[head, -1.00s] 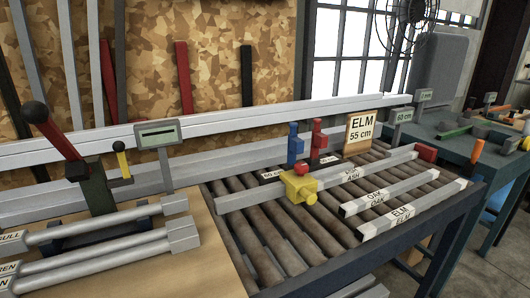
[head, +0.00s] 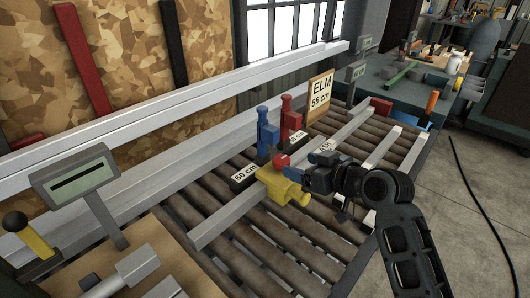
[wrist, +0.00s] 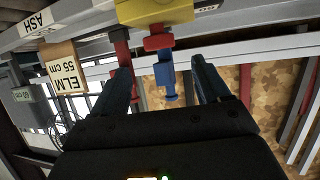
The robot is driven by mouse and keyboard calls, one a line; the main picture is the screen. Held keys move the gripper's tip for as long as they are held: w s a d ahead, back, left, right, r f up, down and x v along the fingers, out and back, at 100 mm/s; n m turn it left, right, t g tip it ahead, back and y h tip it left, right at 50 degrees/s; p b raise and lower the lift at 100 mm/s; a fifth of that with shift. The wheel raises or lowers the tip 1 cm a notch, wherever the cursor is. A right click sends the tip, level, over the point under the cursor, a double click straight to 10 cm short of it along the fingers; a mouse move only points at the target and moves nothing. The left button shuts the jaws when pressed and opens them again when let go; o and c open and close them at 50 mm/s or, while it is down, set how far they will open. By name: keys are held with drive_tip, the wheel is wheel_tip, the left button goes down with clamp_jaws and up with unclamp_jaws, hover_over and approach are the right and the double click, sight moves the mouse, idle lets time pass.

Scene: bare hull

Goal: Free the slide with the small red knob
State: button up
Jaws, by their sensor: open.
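The yellow slide (head: 280,187) sits on a long grey rail (head: 218,222) that lies across the rollers. Its small red knob (head: 281,161) is at the top of the slide, on the side by my gripper (head: 306,173). In the wrist view the yellow slide (wrist: 153,12) is at the top edge and the red knob (wrist: 158,42) shows just past the open fingertips, roughly centred between them. My gripper (wrist: 161,66) is open and empty. Whether a finger touches the knob cannot be told.
A blue upright stop (head: 267,133) and a red upright stop (head: 291,120) stand close behind the slide. An "ELM 55 cm" sign (head: 320,91) stands beyond them. More bars (head: 383,147) lie on the rollers to the right. A grey display post (head: 75,182) stands at left.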

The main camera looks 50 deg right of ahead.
sight(283, 160)
drive_tip(key=p+x, duration=0.1)
drive_tip(key=x, duration=0.6)
drive_tip(key=shift+w, duration=0.2)
drive_tip(key=c, duration=1)
